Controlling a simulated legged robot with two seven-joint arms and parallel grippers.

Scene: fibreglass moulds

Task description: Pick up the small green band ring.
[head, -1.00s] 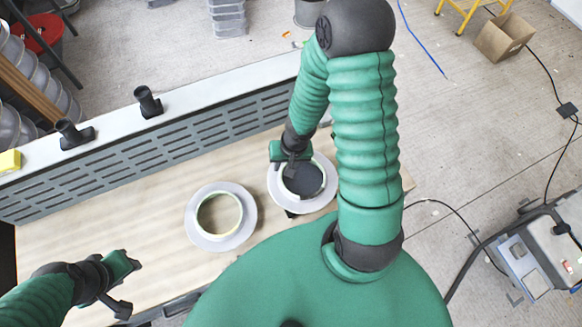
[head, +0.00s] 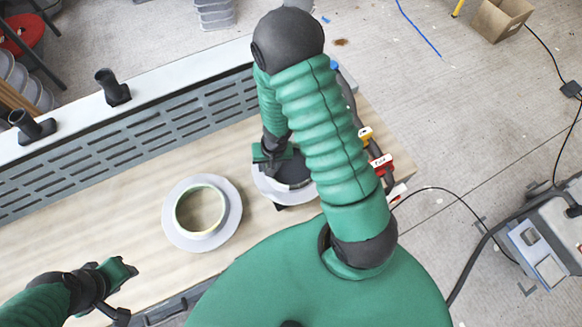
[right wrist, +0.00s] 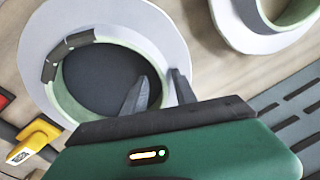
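A pale grey flanged ring with a pale green inner band (right wrist: 120,38) lies on the wooden table and fills the left of the right wrist view. Inside it is a dark disc (right wrist: 100,75), and a dark clip-like piece (right wrist: 68,50) sits on its band. In the head view this grey flange (head: 268,190) is partly hidden by my right arm. My right gripper (right wrist: 160,88) is open, one finger over the dark opening, the other over the flange, with the band between; contact is unclear. My left gripper (head: 130,290) appears open and empty at the lower left.
A second grey flanged ring with a pale green band (head: 176,212) lies left of the first. A slotted grey panel (head: 130,140) runs behind the table. Yellow-handled (right wrist: 35,138) and red-handled tools lie beside the first ring. Bare table (head: 90,235) lies to the left.

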